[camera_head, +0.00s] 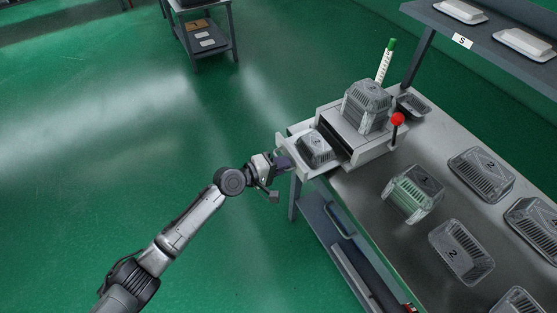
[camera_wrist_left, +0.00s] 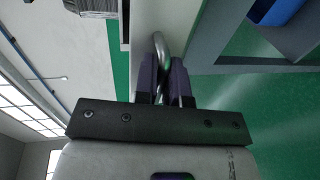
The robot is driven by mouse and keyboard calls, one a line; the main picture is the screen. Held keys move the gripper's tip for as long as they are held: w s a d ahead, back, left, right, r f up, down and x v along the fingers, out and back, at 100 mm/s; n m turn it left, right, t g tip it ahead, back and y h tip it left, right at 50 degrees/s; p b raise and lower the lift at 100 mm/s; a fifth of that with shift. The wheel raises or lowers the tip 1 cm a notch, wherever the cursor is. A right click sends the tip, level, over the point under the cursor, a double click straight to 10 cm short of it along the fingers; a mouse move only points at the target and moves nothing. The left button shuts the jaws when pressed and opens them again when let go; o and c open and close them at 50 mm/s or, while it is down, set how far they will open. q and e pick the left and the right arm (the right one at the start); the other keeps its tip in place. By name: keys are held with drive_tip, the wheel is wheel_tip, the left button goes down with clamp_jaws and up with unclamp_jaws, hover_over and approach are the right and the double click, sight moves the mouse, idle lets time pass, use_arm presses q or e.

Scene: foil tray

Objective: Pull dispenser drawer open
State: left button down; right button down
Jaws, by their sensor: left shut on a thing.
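The dispenser (camera_head: 368,152) is a light grey box on the near left end of the bench. Its drawer (camera_head: 301,172) stands out of the left side, with a dark gap between it and the body. A foil tray (camera_head: 315,149) marked 2 lies in the drawer. My left gripper (camera_head: 283,163) is at the drawer front. In the left wrist view the purple-grey fingers (camera_wrist_left: 165,82) are shut on the curved metal handle (camera_wrist_left: 160,46), which sticks out of the pale drawer front (camera_wrist_left: 148,18). The right gripper is not in view.
A tray stack (camera_head: 367,103) stands on the dispenser. A red-knobbed lever (camera_head: 397,119) and a green-capped stick (camera_head: 386,62) are beside it. Several foil trays (camera_head: 461,251) lie on the bench. A shelf (camera_head: 490,35) hangs at upper right.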

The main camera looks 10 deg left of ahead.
use_arm(q)
drive_tip(key=shift+s+d, duration=0.1)
drive_tip(key=c, duration=1.4)
unclamp_jaws()
drive_tip(key=shift+o, duration=0.7)
drive_tip(key=shift+s+d, duration=0.1)
drive_tip(key=p+v, duration=0.2)
drive_tip(key=v, duration=1.1)
drive_tip(key=shift+s+a, duration=0.25)
drive_tip(key=shift+a, duration=0.05)
drive_tip(key=shift+r, duration=0.1)
